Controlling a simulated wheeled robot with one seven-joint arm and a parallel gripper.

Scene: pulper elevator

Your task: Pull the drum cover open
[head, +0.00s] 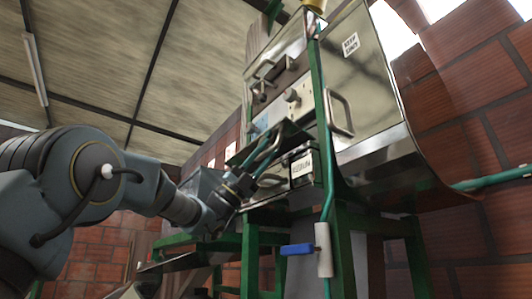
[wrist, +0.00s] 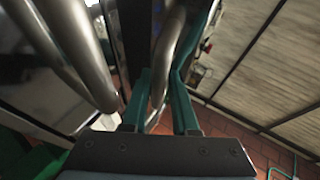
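The machine's large shiny metal cover (head: 372,75) fills the upper right of the head view and carries a sticker. A bent metal handle (head: 340,112) stands out at its left edge. I cannot tell for sure which panel is the drum cover. My gripper (head: 258,160) is raised in front of the machine, left of that handle, near a dark tilted panel. In the wrist view, my gripper's two green fingers (wrist: 162,88) are apart. A curved metal bar (wrist: 168,45) runs down between them, and I see no firm grip on it. The fingertips are partly lost against the bar.
Another thick metal bar (wrist: 72,50) passes left of my fingers. The head view shows a control panel (head: 292,97), green frame legs (head: 345,240), and a pipe with a blue-handled valve (head: 298,249). A brick wall (head: 480,100) closes the right side.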

